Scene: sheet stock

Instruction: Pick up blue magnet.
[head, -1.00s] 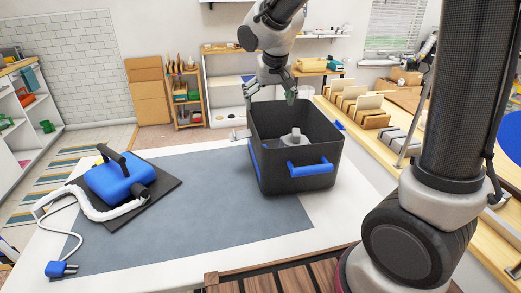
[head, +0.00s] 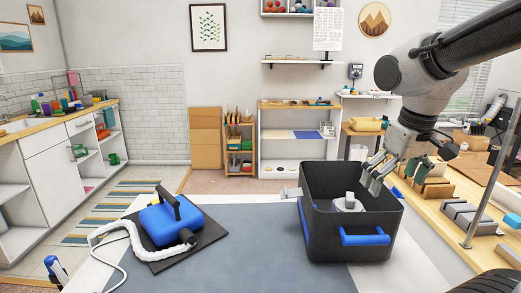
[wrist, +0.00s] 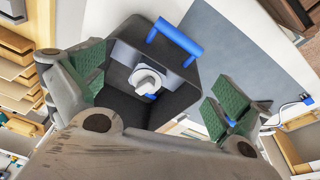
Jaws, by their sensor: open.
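The blue magnet (head: 165,225) appears to be the blue block with a black top handle on a dark flat plate (head: 205,250), at the left of the table. A white sleeved cable runs from it toward the front edge of the view. My gripper (head: 392,172) is open and empty, at the back right of a black bin (head: 372,257), well right of the magnet. In the wrist view my gripper's green pads (wrist: 160,85) stand wide apart, with the bin and a grey knobbed piece (wrist: 147,81) between them. The magnet is not visible in the wrist view.
The black bin has blue handles and holds the grey piece (head: 348,204). A grey mat (head: 250,245) on the table is clear between magnet and bin. A wooden bench (head: 440,205) with slotted stock lies at the right. Shelves and a cabinet stand behind.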

